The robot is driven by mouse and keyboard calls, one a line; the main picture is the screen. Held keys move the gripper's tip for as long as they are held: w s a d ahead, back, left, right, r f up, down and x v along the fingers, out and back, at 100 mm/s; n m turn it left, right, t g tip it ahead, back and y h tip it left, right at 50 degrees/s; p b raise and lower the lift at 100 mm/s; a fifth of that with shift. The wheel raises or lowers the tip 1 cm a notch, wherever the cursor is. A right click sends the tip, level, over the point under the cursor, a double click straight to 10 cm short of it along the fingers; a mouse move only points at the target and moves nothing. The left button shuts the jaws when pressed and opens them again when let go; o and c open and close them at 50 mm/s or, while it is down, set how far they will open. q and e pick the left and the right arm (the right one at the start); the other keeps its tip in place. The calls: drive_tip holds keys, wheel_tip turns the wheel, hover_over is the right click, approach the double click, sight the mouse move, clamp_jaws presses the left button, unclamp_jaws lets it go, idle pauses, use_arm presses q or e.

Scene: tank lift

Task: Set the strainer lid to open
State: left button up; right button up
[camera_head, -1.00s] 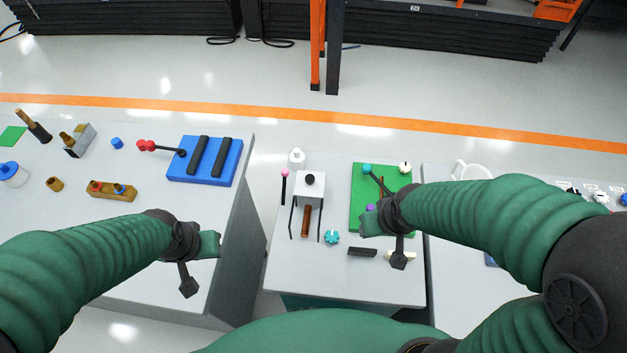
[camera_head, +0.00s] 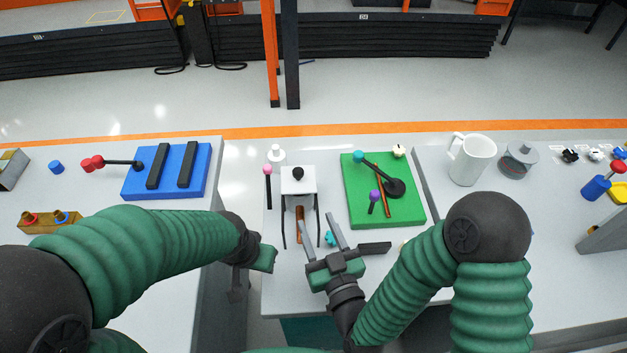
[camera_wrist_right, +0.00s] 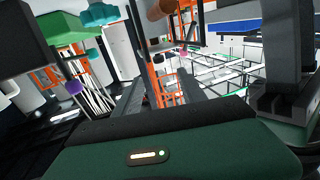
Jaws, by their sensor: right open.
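I cannot tell for sure which thing is the strainer; a grey round vessel (camera_head: 518,160) with a flat top stands right of the white mug in the head view, and its lid state is not clear.
A green board (camera_head: 355,206) with a teal-tipped lever (camera_head: 376,170) and a purple knob (camera_head: 374,196) lies right of the stand. A white mug (camera_head: 472,160) stands on the right table. A blue board (camera_head: 202,180) lies on the left table. A gap separates the left and middle tables.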

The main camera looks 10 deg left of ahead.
approach(300, 177)
drive_tip(key=x, duration=1.1)
drive_tip(key=shift+a, duration=0.25)
drive_tip(key=shift+w, duration=0.25)
drive_tip(key=shift+d, duration=0.2)
drive_tip(key=shift+c, duration=0.2)
drive_tip(key=shift+a, duration=0.15)
clamp_jaws()
